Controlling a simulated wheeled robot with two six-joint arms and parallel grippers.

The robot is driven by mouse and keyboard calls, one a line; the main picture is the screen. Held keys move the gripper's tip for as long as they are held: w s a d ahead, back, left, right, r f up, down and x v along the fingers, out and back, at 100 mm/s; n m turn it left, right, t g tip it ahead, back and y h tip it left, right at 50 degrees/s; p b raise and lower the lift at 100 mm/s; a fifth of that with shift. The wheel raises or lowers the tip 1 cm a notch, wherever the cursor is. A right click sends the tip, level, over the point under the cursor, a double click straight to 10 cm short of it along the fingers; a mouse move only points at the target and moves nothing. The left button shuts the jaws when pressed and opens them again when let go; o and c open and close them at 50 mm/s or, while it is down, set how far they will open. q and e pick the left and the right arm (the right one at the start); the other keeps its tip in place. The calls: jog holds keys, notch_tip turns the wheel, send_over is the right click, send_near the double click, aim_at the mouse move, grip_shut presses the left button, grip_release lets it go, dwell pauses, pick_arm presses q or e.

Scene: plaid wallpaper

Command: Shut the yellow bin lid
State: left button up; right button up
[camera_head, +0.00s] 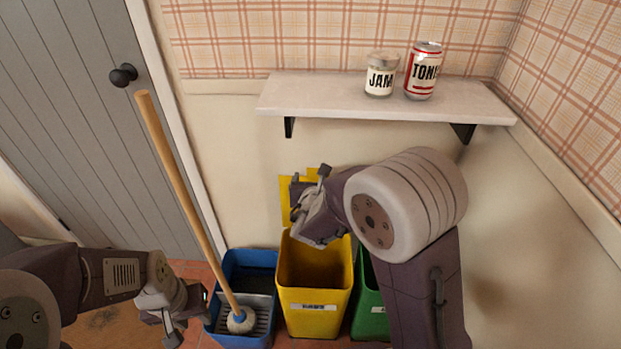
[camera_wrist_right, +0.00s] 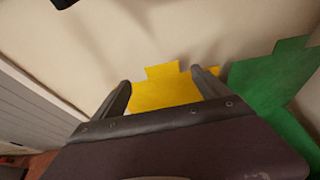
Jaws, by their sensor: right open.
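The yellow bin (camera_head: 313,309) stands on the floor in the middle of the head view, open at the top. Its yellow lid (camera_head: 287,206) stands raised behind the opening, partly hidden by my right arm. My right gripper (camera_head: 308,187) is open and empty, above the bin's opening and in front of the lid. In the right wrist view the yellow lid (camera_wrist_right: 165,93) shows between and beyond the two fingertips (camera_wrist_right: 163,77). I cannot tell whether they touch it. My left gripper (camera_head: 190,318) is low on the left, beside the blue bin; its jaw opening is unclear.
A blue bin (camera_head: 233,265) with a mop (camera_head: 180,180) in it stands left of the yellow bin. A green bin (camera_head: 368,310) is on the right, partly behind my right arm; its green lid (camera_wrist_right: 268,78) is raised. A shelf (camera_head: 320,98) with a jam jar (camera_head: 381,76) and tonic can (camera_head: 423,72) hangs above.

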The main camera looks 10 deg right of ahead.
jog(key=b+x, duration=0.1)
jog(key=x, duration=0.8)
jog(key=shift+d, duration=0.15)
pick_arm(q)
jog(key=shift+f, duration=0.65)
